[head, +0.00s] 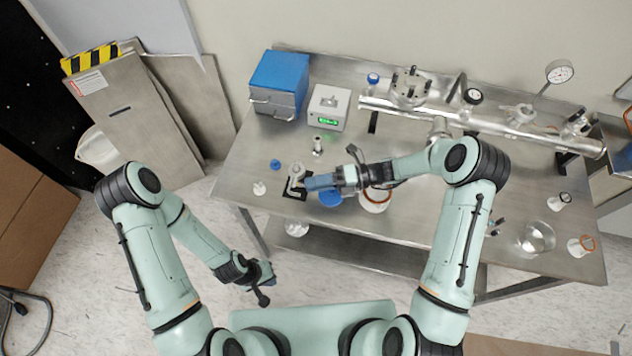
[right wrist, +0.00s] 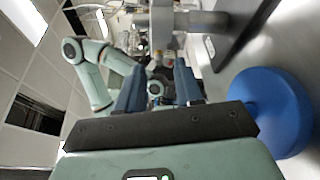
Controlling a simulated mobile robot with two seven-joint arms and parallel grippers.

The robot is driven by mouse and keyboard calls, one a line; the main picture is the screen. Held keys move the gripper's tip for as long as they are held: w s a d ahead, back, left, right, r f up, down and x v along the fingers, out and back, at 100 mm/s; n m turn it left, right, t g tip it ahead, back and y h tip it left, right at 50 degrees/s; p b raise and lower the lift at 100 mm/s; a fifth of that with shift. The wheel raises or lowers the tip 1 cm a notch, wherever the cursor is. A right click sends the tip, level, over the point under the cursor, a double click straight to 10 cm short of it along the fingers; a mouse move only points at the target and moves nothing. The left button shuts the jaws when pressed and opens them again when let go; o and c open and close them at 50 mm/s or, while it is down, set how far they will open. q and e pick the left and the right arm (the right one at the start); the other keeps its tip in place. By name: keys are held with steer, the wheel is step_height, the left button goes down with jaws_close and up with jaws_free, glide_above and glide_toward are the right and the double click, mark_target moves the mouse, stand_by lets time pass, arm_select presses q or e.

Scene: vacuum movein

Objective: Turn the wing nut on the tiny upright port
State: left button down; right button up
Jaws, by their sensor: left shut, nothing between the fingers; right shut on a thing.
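The tiny upright port (head: 296,172) is a small pale metal fitting on a dark square base (head: 290,193) near the table's front left edge. My right gripper (head: 308,182) reaches it from the right, with its blue fingers level with the fitting. In the right wrist view the fingers (right wrist: 158,88) are shut on a small part at the fitting, which I take to be the wing nut; the fingers mostly hide it. The metal fitting (right wrist: 162,25) stands just beyond them. My left gripper (head: 264,285) is shut and empty, low in front of the table.
A blue round piece (head: 331,197) lies just under my right gripper; it shows large in the right wrist view (right wrist: 272,112). A white box with a green display (head: 328,107) and a blue case (head: 279,84) stand behind. A long metal tube (head: 480,125) runs along the back right.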

stand_by(0.5)
steer(key=o, duration=1.1)
steer(key=shift+c, duration=0.2)
step_height(320, 180, up, 20)
